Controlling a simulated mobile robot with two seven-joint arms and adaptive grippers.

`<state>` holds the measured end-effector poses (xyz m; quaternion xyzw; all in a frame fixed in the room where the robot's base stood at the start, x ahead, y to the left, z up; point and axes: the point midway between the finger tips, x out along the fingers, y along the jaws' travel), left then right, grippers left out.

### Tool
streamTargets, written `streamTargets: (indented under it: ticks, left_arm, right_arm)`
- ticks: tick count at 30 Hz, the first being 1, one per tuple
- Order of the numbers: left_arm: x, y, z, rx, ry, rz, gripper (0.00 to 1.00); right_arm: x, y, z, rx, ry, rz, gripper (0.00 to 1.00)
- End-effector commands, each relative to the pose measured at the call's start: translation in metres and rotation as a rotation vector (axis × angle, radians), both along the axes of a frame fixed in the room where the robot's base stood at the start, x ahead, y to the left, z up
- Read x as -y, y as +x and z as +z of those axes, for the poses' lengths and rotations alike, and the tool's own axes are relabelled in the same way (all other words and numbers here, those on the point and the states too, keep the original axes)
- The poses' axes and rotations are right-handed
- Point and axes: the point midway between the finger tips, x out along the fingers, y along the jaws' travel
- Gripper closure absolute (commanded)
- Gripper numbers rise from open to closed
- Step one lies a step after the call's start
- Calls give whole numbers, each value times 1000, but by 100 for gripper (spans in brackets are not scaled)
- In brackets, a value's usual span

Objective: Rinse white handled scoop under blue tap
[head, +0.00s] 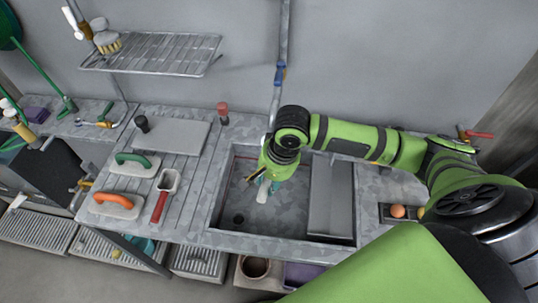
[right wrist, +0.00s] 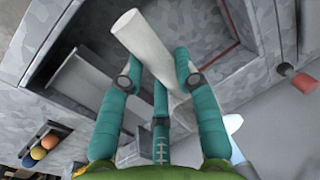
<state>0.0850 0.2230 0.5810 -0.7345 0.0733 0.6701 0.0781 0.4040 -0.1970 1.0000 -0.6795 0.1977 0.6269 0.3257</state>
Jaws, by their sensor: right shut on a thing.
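My right gripper (head: 264,188) hangs over the sink basin (head: 285,210), its teal fingers pointing down. In the right wrist view the three teal fingers (right wrist: 160,85) are shut around a white, rod-like handle (right wrist: 145,42), which lies tilted between them. The blue tap (head: 280,72) is on the vertical pipe against the wall, above and behind the gripper. My left gripper is not in view.
A red-handled scoop (head: 163,193), a green-handled tool (head: 138,163) and an orange-handled tool (head: 117,204) lie on the ribbed drainer left of the sink. A grey panel (head: 330,198) covers the basin's right part. A wire rack (head: 155,55) hangs above the counter.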

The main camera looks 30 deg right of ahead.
Motion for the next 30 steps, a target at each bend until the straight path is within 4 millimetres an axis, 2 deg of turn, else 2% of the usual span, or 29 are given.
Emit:
streamTargets:
  ticks: [1,18,30]
  left_arm:
    - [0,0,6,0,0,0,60]
    - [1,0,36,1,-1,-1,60]
    - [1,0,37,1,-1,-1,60]
  right_arm:
    - [-4,-4,3,-3,2,3,100]
    - [-33,-37,2,-2,0,1,100]
    - [-37,-40,0,0,0,1,100]
